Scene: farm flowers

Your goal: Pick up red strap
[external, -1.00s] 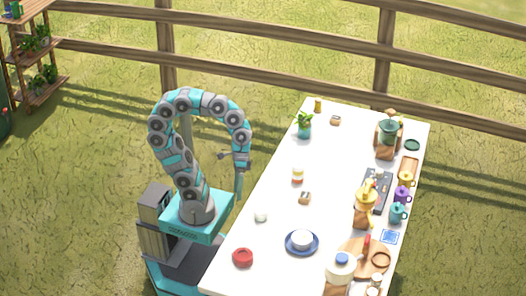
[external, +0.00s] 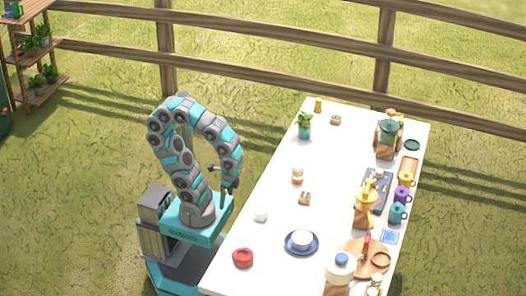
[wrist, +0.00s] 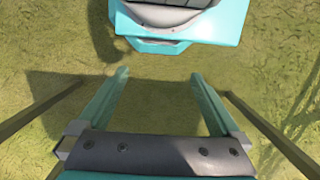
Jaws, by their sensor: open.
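The red strap (external: 242,257) looks like a small round red coil. It lies on the white table (external: 262,225) near its front left corner in the external view. My gripper (external: 229,192) hangs pointing down beside the table's left edge, above my own base, apart from the strap. In the wrist view my gripper (wrist: 160,78) is open, with nothing between its two teal fingers and grass below. The strap is not in the wrist view.
A potted plant (external: 305,125) stands farther back. Mugs and jars crowd the right side. The table around the strap is clear.

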